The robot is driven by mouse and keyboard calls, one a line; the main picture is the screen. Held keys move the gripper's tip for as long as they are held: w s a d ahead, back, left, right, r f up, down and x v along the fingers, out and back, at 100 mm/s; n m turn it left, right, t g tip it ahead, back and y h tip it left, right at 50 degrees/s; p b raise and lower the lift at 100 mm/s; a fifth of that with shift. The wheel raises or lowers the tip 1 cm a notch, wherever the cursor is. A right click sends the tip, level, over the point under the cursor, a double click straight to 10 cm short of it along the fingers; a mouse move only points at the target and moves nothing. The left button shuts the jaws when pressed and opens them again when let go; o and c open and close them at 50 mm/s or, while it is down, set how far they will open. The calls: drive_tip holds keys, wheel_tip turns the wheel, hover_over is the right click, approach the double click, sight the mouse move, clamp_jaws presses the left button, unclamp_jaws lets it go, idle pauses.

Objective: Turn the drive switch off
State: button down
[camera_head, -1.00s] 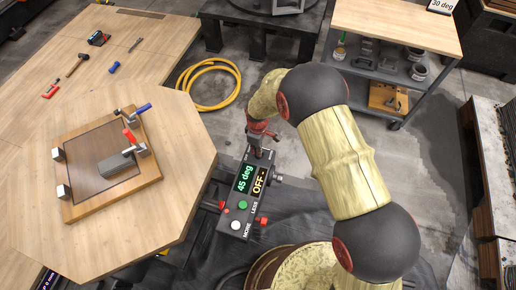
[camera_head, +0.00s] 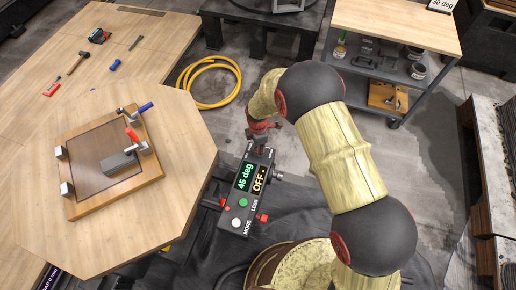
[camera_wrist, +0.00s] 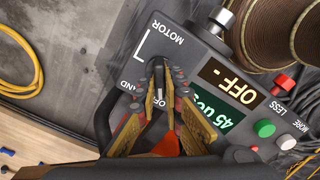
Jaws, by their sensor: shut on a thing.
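The control box (camera_head: 247,200) stands beside the tilting table, with its display lit. The display (camera_wrist: 229,82) reads "45 deg" and "OFF -". In the wrist view the drive switch (camera_wrist: 158,68) is a small dark lever near the labels MOTOR, OFF and HAND. My gripper (camera_wrist: 161,78) is shut on it, with both fingertips close together on the lever. The fingers hide much of the switch and part of the labels. In the head view my gripper (camera_head: 260,143) reaches down to the far end of the box, and the switch is hidden there.
The octagonal wooden table (camera_head: 190,150) carries a clamped board (camera_head: 150,190) left of the box. Green, white and red buttons (camera_wrist: 265,128) sit near the display. A yellow hose (camera_head: 232,100) lies on the floor behind. A tool cart (camera_head: 400,30) stands at the back right.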

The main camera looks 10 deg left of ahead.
idle(0.4)
drive_tip(key=c, duration=1.9)
unclamp_jaws()
wheel_tip(320, 180, up, 12)
